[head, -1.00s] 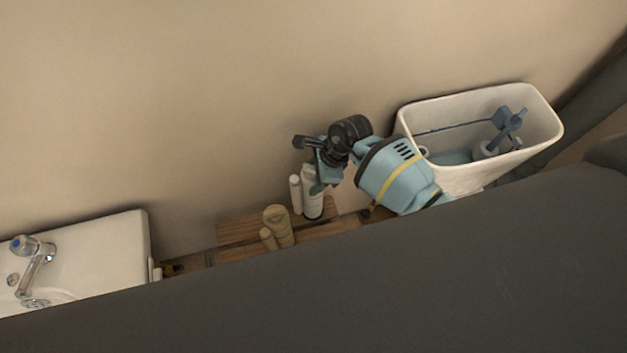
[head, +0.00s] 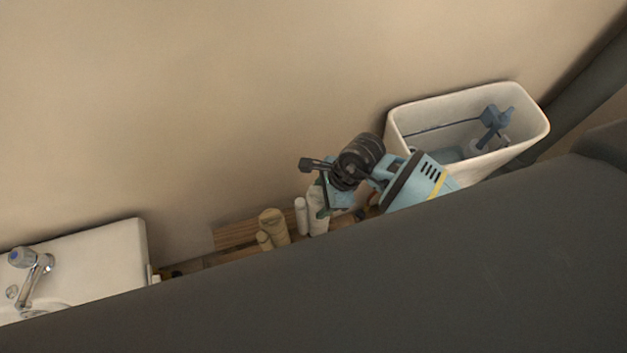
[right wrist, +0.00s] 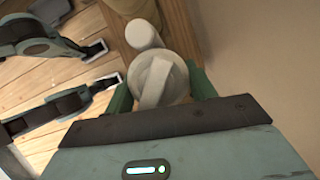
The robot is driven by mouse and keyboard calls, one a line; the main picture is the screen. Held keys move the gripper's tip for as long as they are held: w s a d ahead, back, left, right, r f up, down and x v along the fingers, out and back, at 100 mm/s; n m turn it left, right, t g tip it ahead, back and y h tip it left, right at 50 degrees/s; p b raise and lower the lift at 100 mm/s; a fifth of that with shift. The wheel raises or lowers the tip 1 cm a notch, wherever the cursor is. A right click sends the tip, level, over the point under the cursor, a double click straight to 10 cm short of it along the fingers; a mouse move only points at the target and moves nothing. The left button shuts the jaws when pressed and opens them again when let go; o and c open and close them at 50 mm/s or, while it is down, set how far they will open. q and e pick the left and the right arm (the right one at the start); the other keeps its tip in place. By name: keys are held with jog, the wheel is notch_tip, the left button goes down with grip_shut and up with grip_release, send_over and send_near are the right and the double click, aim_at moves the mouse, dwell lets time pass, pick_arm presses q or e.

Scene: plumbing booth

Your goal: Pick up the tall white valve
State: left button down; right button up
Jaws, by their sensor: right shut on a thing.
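The tall white valve (head: 318,222) is upright by the wall in the head view, with a thinner white post (head: 301,216) close beside it. My right gripper (head: 323,200) is over its top and shut on it. In the right wrist view the valve's round top (right wrist: 178,78) with its raised bar sits between the green fingers of my right gripper (right wrist: 160,92). The lower part of the valve is hidden there. My left gripper does not show in the head view. Dark and teal jointed parts at the left of the wrist view are mine, but I cannot tell which.
A tan valve-like piece (head: 273,225) stands left of the white valve, on a wooden board (head: 232,235). A white open cistern (head: 395,125) with a blue fitting (head: 495,119) is at right. A white sink (head: 100,250) is at left. A dark grey surface (head: 330,290) blocks the foreground.

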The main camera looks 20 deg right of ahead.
jog(key=s+d, duration=0.1)
jog(key=s, duration=0.7)
jog(key=shift+s+r, duration=0.15)
jog(key=shift+r, duration=0.3)
